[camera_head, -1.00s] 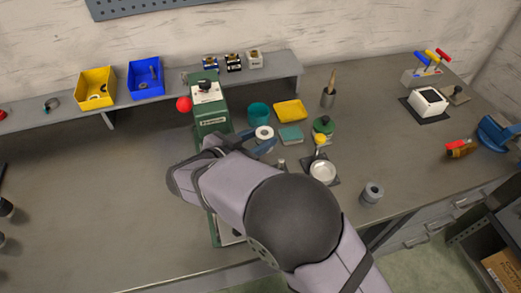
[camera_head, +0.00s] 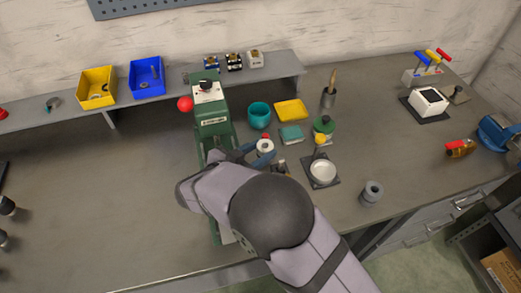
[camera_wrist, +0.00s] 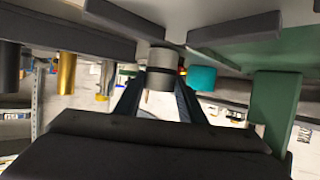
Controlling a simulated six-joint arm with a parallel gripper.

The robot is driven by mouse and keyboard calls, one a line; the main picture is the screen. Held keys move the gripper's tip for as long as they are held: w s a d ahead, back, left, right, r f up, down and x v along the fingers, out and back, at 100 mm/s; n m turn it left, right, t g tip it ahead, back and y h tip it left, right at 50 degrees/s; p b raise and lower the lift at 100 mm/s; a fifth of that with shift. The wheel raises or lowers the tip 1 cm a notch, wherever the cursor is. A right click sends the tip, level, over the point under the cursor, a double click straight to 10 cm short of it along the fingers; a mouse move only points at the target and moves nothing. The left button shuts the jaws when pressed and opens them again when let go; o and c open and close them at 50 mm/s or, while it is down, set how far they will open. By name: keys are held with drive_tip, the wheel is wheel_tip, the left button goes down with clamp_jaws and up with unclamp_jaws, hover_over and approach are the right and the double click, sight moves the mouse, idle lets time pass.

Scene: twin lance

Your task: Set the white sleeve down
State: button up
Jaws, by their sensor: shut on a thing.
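The white sleeve (camera_head: 265,146), a short pale ring with a dark hole in its top, is upright between the blue fingers of my gripper (camera_head: 262,153). My arm hides part of the press's base and the bench beneath. I cannot tell whether the sleeve touches the bench.
A teal cup (camera_head: 259,115), yellow tray (camera_head: 291,110) and teal box (camera_head: 291,134) stand behind the sleeve. A white dish (camera_head: 323,171) on a dark plate and a grey ring (camera_head: 371,192) are to the right.

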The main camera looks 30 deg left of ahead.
drive_tip(key=shift+f, duration=0.15)
drive_tip(key=o, duration=1.1)
drive_tip(key=shift+o, duration=0.4)
drive_tip(key=b+v, duration=0.2)
drive_tip(key=v, duration=1)
